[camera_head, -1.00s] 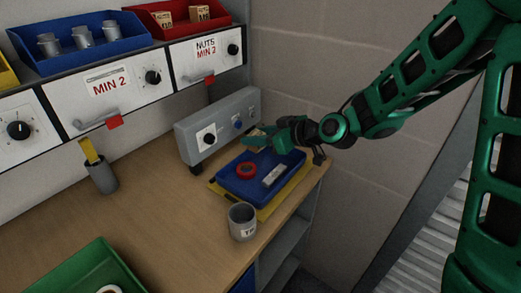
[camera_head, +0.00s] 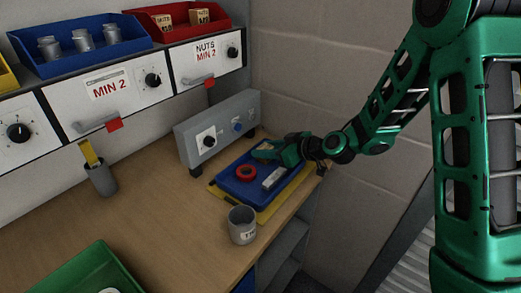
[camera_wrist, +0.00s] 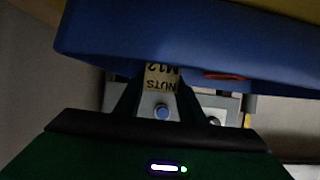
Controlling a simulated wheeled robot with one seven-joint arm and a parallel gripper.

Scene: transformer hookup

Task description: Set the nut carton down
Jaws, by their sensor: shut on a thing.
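The nut carton (camera_wrist: 162,77) is a small tan box marked NUTS M12, its print upside down in the wrist view. My gripper (camera_wrist: 158,88) is shut on it, one dark finger on each side. In the head view my gripper (camera_head: 264,150) is low at the back part of the blue tray (camera_head: 237,188), and the carton is mostly hidden by the fingers. In the wrist view the tray (camera_wrist: 200,45) fills the top, its edge close to the carton. I cannot tell whether the carton touches the tray.
The tray holds a red ring (camera_head: 246,173) and a pale grey block (camera_head: 273,179), and lies on a yellow mat (camera_head: 268,213). A grey control box (camera_head: 222,128) stands behind. A grey cup (camera_head: 242,225) stands in front.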

